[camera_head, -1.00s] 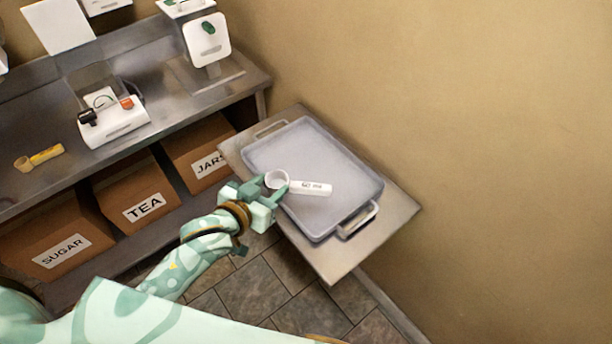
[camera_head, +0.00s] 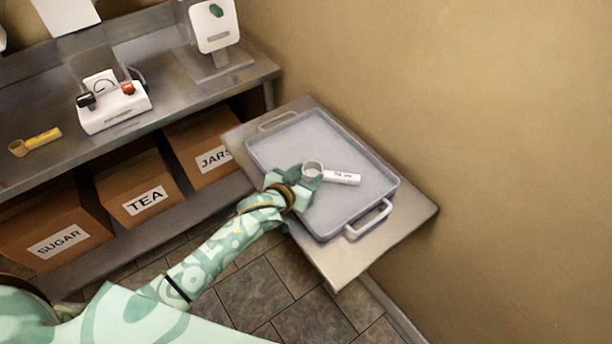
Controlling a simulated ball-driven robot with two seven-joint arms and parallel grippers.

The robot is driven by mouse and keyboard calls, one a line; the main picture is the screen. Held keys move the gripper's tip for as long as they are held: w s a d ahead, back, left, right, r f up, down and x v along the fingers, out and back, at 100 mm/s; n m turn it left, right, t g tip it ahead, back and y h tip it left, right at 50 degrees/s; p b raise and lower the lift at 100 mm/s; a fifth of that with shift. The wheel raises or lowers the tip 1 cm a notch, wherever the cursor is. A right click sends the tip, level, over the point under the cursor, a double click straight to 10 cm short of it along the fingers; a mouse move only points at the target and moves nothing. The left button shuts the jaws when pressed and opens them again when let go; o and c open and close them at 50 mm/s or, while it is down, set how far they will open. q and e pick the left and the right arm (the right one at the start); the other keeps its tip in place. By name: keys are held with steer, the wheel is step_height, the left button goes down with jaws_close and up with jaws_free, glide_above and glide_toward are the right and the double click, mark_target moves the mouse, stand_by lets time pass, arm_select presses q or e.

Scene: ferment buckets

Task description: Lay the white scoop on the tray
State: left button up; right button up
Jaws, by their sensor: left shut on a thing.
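The white scoop (camera_head: 342,178) has a round cup and a flat handle with small dark print. My left gripper (camera_head: 307,178) is shut on the scoop near its cup, with the handle pointing right. The scoop shows over the middle of the grey tray (camera_head: 290,135). I cannot tell whether it touches the tray floor. The tray has raised rims and a handle at each end, and it is otherwise empty. My right gripper is not in view.
The tray sits on a small metal shelf (camera_head: 410,222) against the tan wall. A metal counter (camera_head: 165,115) at left holds a yellow scoop (camera_head: 36,142) and a white device (camera_head: 112,108). Boxes marked SUGAR (camera_head: 50,235), TEA (camera_head: 140,190) and JARS (camera_head: 205,150) stand below.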

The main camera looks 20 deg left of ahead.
arm_select(q)
steer(key=o, duration=1)
steer(key=shift+c, duration=0.2)
steer(key=shift+r, duration=0.1)
steer(key=shift+s+a+r, duration=0.1)
steer(key=shift+s, duration=0.25)
steer(key=p+v, duration=0.3)
steer(key=v, duration=0.7)
steer(key=shift+s, duration=0.1)
steer(key=shift+s+a+r, duration=0.2)
steer(key=shift+s, duration=0.25)
